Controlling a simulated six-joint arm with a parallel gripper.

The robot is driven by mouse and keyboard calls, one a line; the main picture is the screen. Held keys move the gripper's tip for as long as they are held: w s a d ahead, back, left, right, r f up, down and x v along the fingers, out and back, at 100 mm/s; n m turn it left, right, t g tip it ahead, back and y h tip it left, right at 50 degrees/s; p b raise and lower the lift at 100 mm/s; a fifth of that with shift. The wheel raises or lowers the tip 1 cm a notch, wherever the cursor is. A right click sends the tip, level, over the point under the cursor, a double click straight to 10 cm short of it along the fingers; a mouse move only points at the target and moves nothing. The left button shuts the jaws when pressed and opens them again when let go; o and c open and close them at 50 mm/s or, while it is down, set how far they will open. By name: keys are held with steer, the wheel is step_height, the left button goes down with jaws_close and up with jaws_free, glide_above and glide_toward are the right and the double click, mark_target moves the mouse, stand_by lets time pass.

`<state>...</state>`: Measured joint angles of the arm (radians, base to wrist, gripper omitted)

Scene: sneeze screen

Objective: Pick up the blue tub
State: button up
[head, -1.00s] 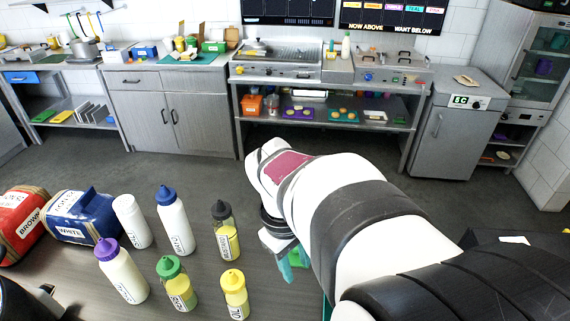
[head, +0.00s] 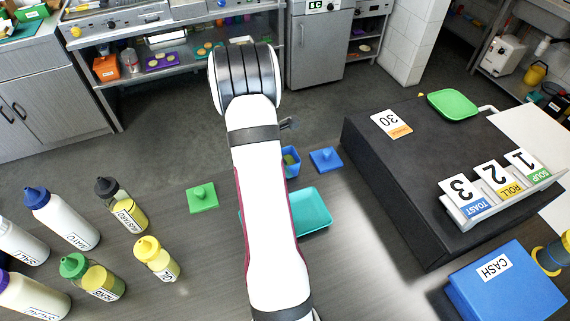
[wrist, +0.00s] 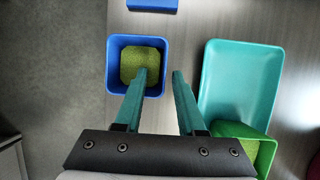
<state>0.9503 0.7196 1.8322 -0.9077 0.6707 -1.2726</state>
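The blue tub (wrist: 115,68) stands open and upright on the counter in the wrist view, with something yellow-green inside. In the head view the blue tub (head: 295,169) shows just right of my arm, partly hidden by it. My gripper (wrist: 159,74) is open and empty. In the wrist view its left teal finger overlaps the tub's opening and its right finger lies to the right of the tub. I cannot tell how high the fingers are above the rim. In the head view my arm hides most of the gripper.
A teal tray (wrist: 240,85) and a green tub (wrist: 262,158) are right of the blue tub in the wrist view. A blue lid (head: 326,160) and green lid (head: 202,197) lie nearby. Several bottles (head: 75,220) stand left; a dark raised block (head: 400,190) stands right.

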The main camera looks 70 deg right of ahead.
steer(key=x, duration=0.3)
steer(key=shift+s+f, duration=0.25)
steer(key=shift+f, duration=0.05)
jaws_close()
stand_by(1.1)
